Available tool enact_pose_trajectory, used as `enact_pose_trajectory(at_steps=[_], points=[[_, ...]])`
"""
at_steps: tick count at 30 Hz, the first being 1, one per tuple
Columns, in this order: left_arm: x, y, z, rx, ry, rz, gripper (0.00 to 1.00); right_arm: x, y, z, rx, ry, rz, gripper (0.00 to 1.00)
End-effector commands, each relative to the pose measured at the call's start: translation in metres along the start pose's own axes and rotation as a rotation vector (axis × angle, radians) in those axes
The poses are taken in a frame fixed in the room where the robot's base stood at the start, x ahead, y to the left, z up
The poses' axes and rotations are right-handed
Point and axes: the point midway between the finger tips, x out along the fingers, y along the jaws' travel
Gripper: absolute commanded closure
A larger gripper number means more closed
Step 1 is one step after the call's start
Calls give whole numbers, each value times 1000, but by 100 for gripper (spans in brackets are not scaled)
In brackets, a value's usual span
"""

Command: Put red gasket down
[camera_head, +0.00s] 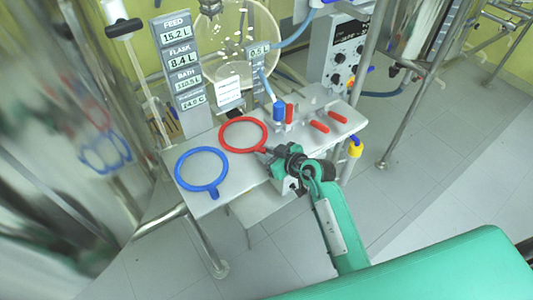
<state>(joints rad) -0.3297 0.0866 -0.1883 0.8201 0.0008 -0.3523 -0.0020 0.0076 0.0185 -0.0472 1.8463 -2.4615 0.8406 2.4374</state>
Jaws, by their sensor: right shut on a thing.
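The red gasket (243,119) is a ring with a short tab at its lower right. It shows over the light grey bench shelf (215,201), behind and right of the blue ring gasket (181,161). My right gripper (267,153) reaches in from the lower right and is shut on the red gasket's tab. I cannot tell whether the ring touches the shelf or hangs just above it. My left gripper is not in view.
A display column (181,75) stands behind the rings. Shiny steel vessels flank the shelf; a metal post (363,60) rises at right.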

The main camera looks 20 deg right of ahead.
Motion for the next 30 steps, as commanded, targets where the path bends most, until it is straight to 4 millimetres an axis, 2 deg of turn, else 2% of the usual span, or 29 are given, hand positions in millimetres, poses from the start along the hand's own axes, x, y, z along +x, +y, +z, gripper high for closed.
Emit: enact_pose_trajectory(at_steps=[9,10,13,23,26,30], points=[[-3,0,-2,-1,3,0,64,0,0,1,2,0,0,100],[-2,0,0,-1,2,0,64,0,0,2,1,0,0,75],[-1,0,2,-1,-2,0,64,0,0,2,1,0,0,57],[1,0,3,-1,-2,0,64,0,0,0,-1,1,0,57],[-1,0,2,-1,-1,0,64,-10,0,0,1,-1,1,57],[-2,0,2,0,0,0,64,-37,0,0,2,-1,1,57]])
